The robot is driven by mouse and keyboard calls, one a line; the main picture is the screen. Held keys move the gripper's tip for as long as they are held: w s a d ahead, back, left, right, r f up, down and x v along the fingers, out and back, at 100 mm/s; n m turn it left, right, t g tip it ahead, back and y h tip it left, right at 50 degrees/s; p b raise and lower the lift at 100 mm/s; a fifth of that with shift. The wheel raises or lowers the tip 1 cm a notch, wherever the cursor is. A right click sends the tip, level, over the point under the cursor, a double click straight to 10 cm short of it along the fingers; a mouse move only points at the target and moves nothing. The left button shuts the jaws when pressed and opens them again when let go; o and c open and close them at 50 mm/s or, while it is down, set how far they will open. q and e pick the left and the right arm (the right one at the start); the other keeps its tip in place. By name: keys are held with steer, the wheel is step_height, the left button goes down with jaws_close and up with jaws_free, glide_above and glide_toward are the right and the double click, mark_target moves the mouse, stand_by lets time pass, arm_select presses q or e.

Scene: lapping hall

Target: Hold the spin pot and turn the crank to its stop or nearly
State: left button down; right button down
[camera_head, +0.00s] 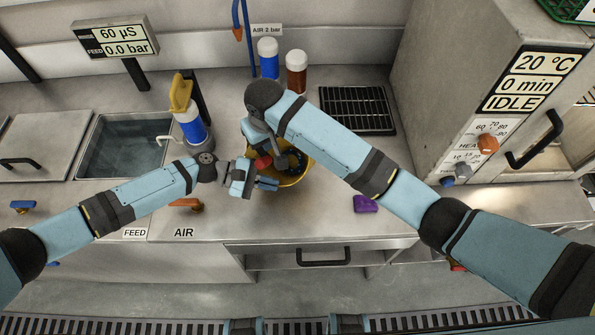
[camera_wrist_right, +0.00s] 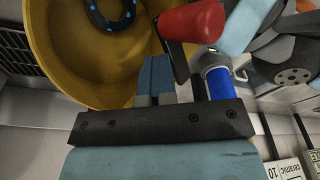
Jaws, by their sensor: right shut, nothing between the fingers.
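The yellow spin pot (camera_head: 298,180) sits on the steel bench, partly covered by my arms. It also fills the upper left of the right wrist view (camera_wrist_right: 85,65). The crank's red knob (camera_head: 263,162) shows at the pot's left side and large in the right wrist view (camera_wrist_right: 192,22). My left gripper (camera_head: 267,184) is at the pot's lower left rim; whether its fingers are closed on it is unclear. My right gripper (camera_wrist_right: 157,72) is shut and empty, its fingertips beside the red knob, apart from any grip on it.
A blue bottle (camera_head: 268,58) and a brown bottle (camera_head: 296,72) stand behind the pot. A black grate (camera_head: 358,110) lies to the right, and a purple piece (camera_head: 365,204) lies at the front. A water basin (camera_head: 125,150) is at left; a cabinet (camera_head: 470,80) rises at right.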

steer(key=shift+w+a+f, duration=0.1)
steer(key=shift+w+a, duration=0.25)
steer(key=shift+w, duration=0.55)
steer(key=shift+w+a, duration=0.3)
steer(key=shift+w, duration=0.55)
steer(key=shift+w+d, duration=0.3)
steer(key=shift+w, duration=0.5)
steer(key=shift+w+d, duration=0.3)
steer(key=shift+w, duration=0.5)
steer(key=shift+w+f, duration=0.1)
steer(key=shift+w, duration=0.15)
steer(key=shift+w+d, duration=0.75)
steer(key=shift+d, duration=0.05)
steer(key=shift+w+d, duration=0.2)
steer(key=shift+d, duration=0.3)
steer(key=shift+w+d, duration=0.2)
steer(key=shift+d, duration=0.25)
steer(key=shift+r, duration=3.55)
steer(key=shift+r, duration=0.1)
